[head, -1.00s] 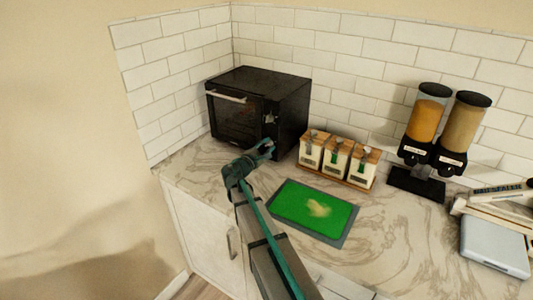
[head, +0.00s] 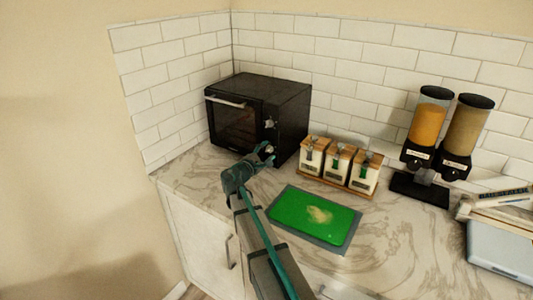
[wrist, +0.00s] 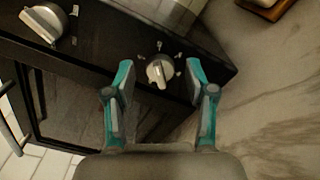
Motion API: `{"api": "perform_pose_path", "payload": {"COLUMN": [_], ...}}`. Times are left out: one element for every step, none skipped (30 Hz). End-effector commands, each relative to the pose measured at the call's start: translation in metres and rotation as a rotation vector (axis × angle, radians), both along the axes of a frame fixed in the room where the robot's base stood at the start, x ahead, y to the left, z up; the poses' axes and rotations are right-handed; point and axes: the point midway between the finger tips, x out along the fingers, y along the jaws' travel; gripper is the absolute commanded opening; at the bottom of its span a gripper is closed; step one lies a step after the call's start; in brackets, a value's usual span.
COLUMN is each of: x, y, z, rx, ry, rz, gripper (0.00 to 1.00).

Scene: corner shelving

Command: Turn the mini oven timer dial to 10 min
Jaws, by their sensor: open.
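The black mini oven (head: 258,112) stands in the corner on the counter, its door on the left and its control panel on the right of the front. In the wrist view a silver dial (wrist: 160,70) with small markings around it sits low on the panel. The markings are too small to read. A second silver dial (wrist: 45,22) is at the upper left. My gripper (wrist: 160,82) is open, with its two teal fingers on either side of the lower dial, apart from it. In the head view my gripper (head: 264,155) is in front of the panel's lower part.
A wooden rack with several white canisters (head: 337,160) stands right of the oven. A green board (head: 312,214) lies on the counter in front. Two dispensers (head: 440,130) stand further right. Bare counter (head: 195,175) lies before the oven.

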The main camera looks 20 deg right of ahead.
Motion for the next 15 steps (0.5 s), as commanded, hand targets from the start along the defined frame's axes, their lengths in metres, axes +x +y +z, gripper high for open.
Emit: {"api": "perform_pose_path", "payload": {"x": [0.0, 0.0, 0.0, -0.001, -0.001, -0.003, -0.004, -0.006, -0.009, -0.011, -0.014, -0.018, -0.021, -0.024, -0.028], "y": [0.0, 0.0, 0.001, 0.001, 0.002, 0.004, 0.006, 0.008, 0.012, 0.016, 0.02, 0.026, 0.03, 0.035, 0.042], "z": [0.0, 0.0, 0.0, 0.0, 0.0, 0.0, 0.0, 0.0, 0.0, 0.0, 0.0, 0.0, 0.0, 0.0, 0.0], "rx": [0.0, 0.0, 0.0, 0.0, 0.0, 0.0, 0.0, 0.0, 0.0, 0.0, 0.0, 0.0, 0.0, 0.0, 0.0], "ry": [0.0, 0.0, 0.0, 0.0, 0.0, 0.0, 0.0, 0.0, 0.0, 0.0, 0.0, 0.0, 0.0, 0.0, 0.0], "rz": [0.0, 0.0, 0.0, 0.0, 0.0, 0.001, 0.001, 0.001, 0.001, 0.001, 0.001, 0.002, 0.002, 0.002, 0.002], "gripper": [0.55, 0.55, 0.55, 0.55, 0.55, 0.55, 0.55, 0.55, 0.55, 0.55, 0.55, 0.55, 0.55, 0.55, 0.55]}}
